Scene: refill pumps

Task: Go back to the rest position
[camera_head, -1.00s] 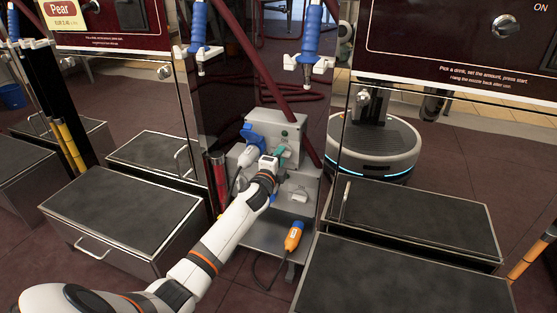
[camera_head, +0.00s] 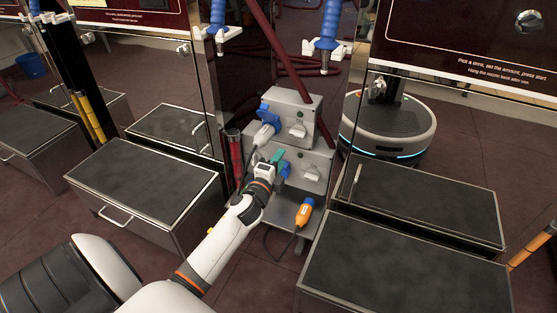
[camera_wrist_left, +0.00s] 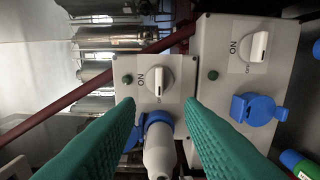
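My left gripper (camera_head: 279,160) is in front of the grey socket boxes. In the left wrist view its two green fingers (camera_wrist_left: 160,108) stand wide apart, open. A white plug (camera_wrist_left: 160,152) sits in a blue socket (camera_wrist_left: 155,123) and shows between the fingers, with no finger seen closed on it. In the head view the same plug (camera_head: 263,136) is at the upper grey box (camera_head: 292,108). The lower grey box (camera_head: 313,165) has a blue socket (camera_head: 285,171), partly hidden by my gripper; its blue cover shows in the wrist view (camera_wrist_left: 258,109). My right gripper is not in view.
An orange plug (camera_head: 304,212) with a black cable lies on the low grey shelf. Dark-topped steel steps stand at left (camera_head: 145,180) and right (camera_head: 405,265). Blue nozzles (camera_head: 327,25) hang above. A red cylinder (camera_head: 235,155) stands close left of the boxes.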

